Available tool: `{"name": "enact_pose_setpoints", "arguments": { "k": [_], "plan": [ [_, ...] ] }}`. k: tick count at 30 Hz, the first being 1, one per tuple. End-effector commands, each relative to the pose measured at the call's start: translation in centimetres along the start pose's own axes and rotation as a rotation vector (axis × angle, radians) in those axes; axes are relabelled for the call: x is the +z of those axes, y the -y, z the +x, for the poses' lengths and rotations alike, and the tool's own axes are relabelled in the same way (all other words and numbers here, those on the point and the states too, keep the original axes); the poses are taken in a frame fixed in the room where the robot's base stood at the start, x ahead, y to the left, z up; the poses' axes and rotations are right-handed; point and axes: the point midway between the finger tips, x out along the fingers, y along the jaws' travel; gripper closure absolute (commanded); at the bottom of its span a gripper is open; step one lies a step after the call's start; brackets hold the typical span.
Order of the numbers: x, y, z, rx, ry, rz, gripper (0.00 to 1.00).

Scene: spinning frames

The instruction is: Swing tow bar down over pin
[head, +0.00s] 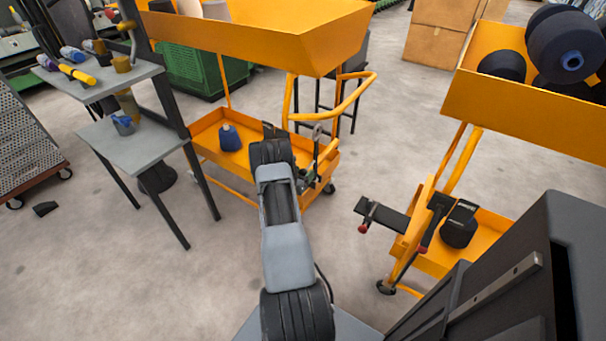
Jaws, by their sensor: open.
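A dark upright bar with a grey ring at its top, apparently the tow bar (317,134), stands at the right end of the left orange cart (327,172). On the right orange cart (425,262), a black plate (385,216) sticks out to the left with a short upright piece near its tip, apparently the pin; red knobs show below. The ring is up and apart from the plate. My gripper (307,177) is open at the left cart's end, close beside the bar's lower part. My wrist partly hides it; I cannot tell whether it touches the bar.
A curved orange handle (350,104) rises near my gripper. A blue-grey cone (229,138) stands on the left cart's lower shelf. Black spools (566,48) fill the right cart's top tray. A grey table (130,140) stands left. Bare floor lies between the carts.

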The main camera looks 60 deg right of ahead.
Motion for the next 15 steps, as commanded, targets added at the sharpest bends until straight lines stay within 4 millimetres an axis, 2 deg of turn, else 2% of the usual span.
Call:
{"name": "enact_pose_setpoints", "arguments": {
  "k": [9,15],
  "plan": [
    [-0.02,-0.01,0.17,0.0,0.0,0.0,0.36],
    [-0.01,-0.01,0.15,0.0,0.0,0.0,0.55]
  ]
}}
